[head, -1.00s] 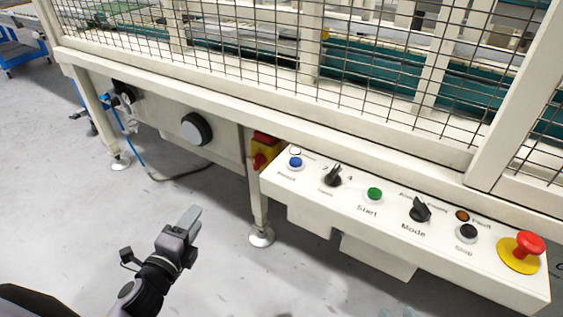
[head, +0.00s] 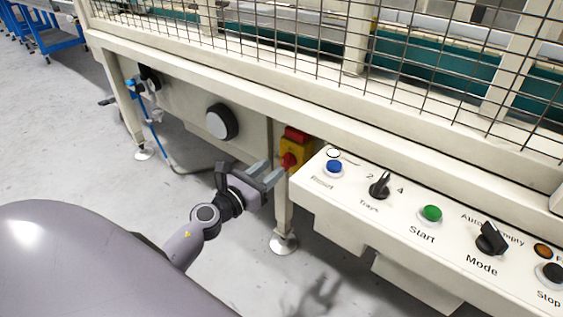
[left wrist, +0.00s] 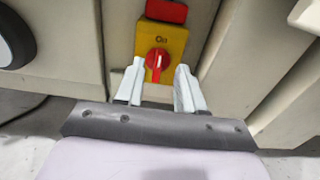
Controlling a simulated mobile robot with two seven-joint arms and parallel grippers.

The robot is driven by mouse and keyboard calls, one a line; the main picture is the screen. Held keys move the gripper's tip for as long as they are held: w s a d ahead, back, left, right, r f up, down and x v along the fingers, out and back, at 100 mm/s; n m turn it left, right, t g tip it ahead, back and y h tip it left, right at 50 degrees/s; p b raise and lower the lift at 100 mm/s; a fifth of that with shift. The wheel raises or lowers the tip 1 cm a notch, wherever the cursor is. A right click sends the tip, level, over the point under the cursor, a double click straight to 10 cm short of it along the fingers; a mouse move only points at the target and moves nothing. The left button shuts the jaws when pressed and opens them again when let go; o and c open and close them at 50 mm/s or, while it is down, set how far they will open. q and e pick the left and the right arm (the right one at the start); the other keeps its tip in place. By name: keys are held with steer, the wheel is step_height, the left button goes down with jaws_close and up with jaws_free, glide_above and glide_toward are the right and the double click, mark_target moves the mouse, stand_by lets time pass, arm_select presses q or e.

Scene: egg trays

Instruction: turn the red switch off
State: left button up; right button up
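The red switch (head: 288,160) is a rotary knob on a yellow box (head: 298,149) fixed to the machine frame, left of the control panel. In the left wrist view the red knob (left wrist: 157,59) sits upright below the word "On" on the yellow plate (left wrist: 172,38). My left gripper (head: 268,174) is open, with its fingers pointing at the switch. In the left wrist view its two fingertips (left wrist: 157,72) stand on either side of the knob's lower part, with a gap between them. Contact cannot be told. My right gripper is not in view.
The control panel (head: 400,225) with several buttons and knobs juts out to the right of the switch. A round black and grey dial (head: 221,122) is on the frame to the left. A machine leg (head: 283,215) stands below the switch. Floor is clear at left.

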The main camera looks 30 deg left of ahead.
mark_target(283, 160)
arm_select(q)
steer(key=shift+w+d, duration=0.15)
steer(key=shift+w, duration=2.05)
jaws_close()
